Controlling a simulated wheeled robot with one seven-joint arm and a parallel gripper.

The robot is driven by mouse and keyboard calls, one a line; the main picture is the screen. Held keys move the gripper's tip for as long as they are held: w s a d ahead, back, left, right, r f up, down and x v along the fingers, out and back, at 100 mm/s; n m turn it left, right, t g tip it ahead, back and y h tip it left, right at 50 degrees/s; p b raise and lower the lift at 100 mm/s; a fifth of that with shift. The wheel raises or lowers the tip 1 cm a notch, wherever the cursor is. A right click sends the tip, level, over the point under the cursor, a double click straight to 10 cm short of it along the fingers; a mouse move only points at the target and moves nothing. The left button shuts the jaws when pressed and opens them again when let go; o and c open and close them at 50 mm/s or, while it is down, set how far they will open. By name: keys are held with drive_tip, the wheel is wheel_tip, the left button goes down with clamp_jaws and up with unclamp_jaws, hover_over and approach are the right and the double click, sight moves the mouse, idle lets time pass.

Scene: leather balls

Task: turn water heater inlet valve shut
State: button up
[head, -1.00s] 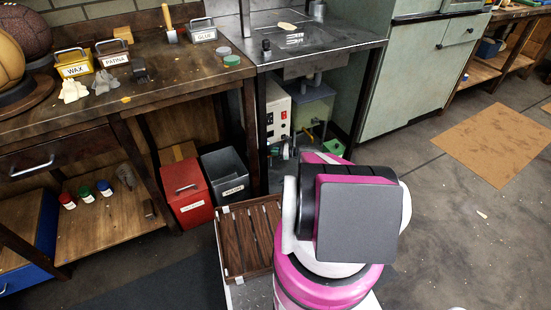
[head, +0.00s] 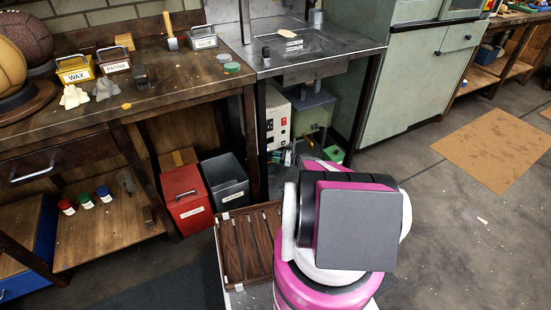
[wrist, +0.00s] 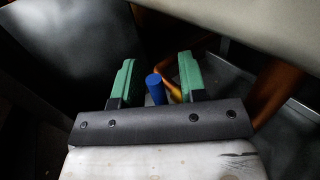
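My gripper (wrist: 156,60) shows in the wrist view with its two green fingers apart. A blue cylindrical handle (wrist: 154,88) shows in the gap between them, near the palm; I cannot tell whether either finger touches it. A yellow-orange piece (wrist: 174,92) and a copper-coloured pipe (wrist: 275,88) are behind and right of it. In the head view, a white box with red controls (head: 277,122), which looks like the water heater, stands under the metal sink bench. My arm (head: 350,225) hides my gripper there, and the valve is not clearly visible.
The metal sink bench (head: 300,50) overhangs the heater, with a green tank (head: 313,110) beside it. A red box (head: 186,198) and a dark bin (head: 226,182) stand left. Open floor lies right, with a tan mat (head: 493,150).

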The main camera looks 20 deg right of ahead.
drive_tip(key=v, duration=0.7)
drive_tip(key=shift+d, duration=0.25)
drive_tip(key=shift+s, duration=0.1)
idle(0.4)
